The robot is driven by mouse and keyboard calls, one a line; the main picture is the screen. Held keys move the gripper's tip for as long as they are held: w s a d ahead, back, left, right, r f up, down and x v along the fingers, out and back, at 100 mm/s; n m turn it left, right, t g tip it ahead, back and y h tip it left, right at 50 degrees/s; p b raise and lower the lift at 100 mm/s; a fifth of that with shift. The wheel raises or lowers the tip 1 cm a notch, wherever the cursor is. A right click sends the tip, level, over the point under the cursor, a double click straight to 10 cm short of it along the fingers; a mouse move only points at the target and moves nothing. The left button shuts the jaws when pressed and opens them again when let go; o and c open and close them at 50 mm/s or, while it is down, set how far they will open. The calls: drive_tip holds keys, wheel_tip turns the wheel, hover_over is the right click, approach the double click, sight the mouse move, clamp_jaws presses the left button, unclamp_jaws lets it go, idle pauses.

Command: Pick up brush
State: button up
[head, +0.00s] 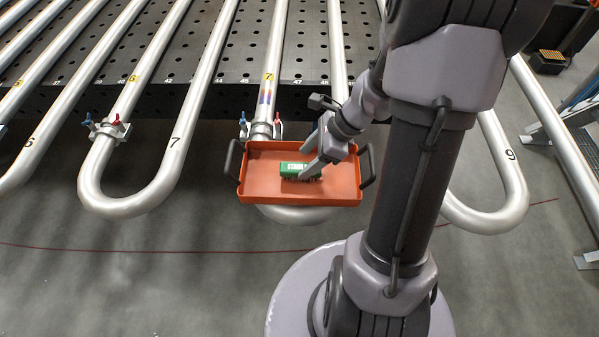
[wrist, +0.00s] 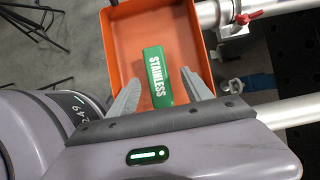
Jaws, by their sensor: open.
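The brush shows as a green block with white lettering. It lies in an orange tray (head: 258,185) and its green body (head: 292,169) is partly covered by my gripper in the head view. In the wrist view the green brush (wrist: 157,75) reads "STAINLESS" and points away from me. My gripper (head: 306,160) reaches into the tray from the right. In the wrist view my gripper (wrist: 164,82) is open, one finger on each side of the brush's near end, with gaps visible.
The tray has raised walls and dark side handles (head: 233,160). It sits on a silver pipe bend (head: 290,214). Red and blue clamps (head: 261,128) stand just behind the tray. Other numbered serpentine pipes (head: 130,205) lie left and right. The floor in front is clear.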

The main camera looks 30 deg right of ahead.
sight(303, 167)
drive_tip(key=x, duration=0.1)
drive_tip(key=b+x, duration=0.1)
drive_tip(key=x, duration=0.1)
drive_tip(key=b+x, duration=0.1)
drive_tip(key=shift+s+f, duration=0.15)
drive_tip(key=shift+f, duration=0.3)
drive_tip(key=shift+r, duration=0.1)
clamp_jaws()
drive_tip(key=shift+r, duration=0.1)
